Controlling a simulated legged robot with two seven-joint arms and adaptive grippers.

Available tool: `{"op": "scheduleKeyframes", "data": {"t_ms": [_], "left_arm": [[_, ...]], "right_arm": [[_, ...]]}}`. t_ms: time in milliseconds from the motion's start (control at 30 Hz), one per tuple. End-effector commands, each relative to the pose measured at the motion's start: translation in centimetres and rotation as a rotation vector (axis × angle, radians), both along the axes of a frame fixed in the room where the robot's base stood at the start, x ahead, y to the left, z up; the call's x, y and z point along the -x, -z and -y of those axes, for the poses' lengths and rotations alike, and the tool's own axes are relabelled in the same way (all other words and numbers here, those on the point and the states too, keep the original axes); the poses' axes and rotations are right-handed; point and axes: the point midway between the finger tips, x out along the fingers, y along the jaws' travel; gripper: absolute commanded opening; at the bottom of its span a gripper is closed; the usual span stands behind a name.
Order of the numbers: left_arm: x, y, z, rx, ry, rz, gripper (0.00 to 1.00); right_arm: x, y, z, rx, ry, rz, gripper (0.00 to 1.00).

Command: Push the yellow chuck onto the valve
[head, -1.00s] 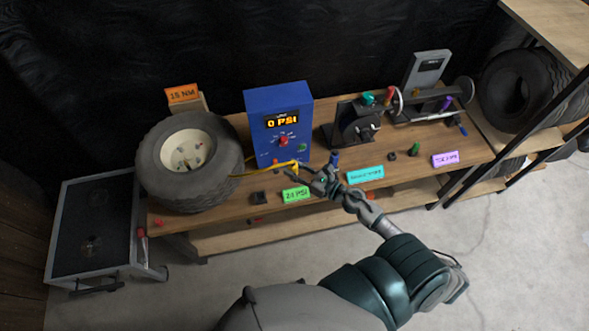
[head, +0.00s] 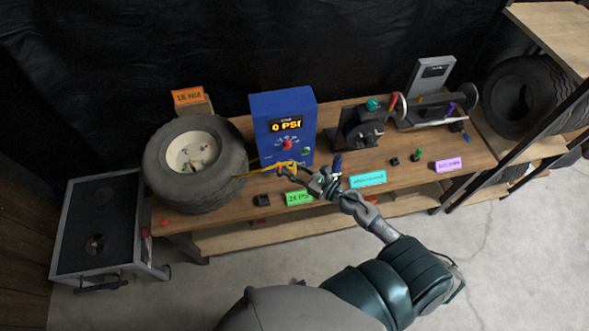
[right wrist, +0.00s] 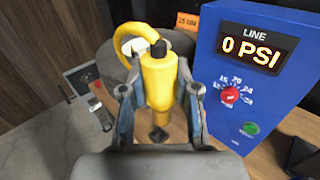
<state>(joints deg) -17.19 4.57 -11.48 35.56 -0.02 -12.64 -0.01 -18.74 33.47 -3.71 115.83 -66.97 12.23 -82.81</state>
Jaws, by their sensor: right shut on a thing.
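The yellow chuck (head: 287,166) is held in my right gripper (head: 284,174), in front of the blue pressure box. In the right wrist view the chuck (right wrist: 159,82) stands between the two fingers of the gripper (right wrist: 158,98), its dark tip up and the yellow hose curving off to the left. The wheel (head: 217,180), a black tyre with a cream hub (head: 192,153), lies at the left of the bench, apart from the chuck. Small parts show on the hub, but I cannot tell which is the valve. My left gripper is not in view.
The blue box (head: 267,103) reads 0 PSI and stands close behind my gripper. A green label (head: 299,198) and a small black block (head: 262,200) lie near the bench (head: 235,211) front. A grey cart (head: 70,213) stands at the left. Bench space shows between wheel and gripper.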

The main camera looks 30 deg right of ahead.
Motion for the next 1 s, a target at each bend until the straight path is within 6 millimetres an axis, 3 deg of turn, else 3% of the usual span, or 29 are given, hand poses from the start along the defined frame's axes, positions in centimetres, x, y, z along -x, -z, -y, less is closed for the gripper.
{"op": "scheduleKeyframes", "data": {"t_ms": [1000], "left_arm": [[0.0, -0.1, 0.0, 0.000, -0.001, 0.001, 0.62]], "right_arm": [[-7.3, -0.2, -7.3, -0.001, -0.002, 0.005, 0.00]]}}
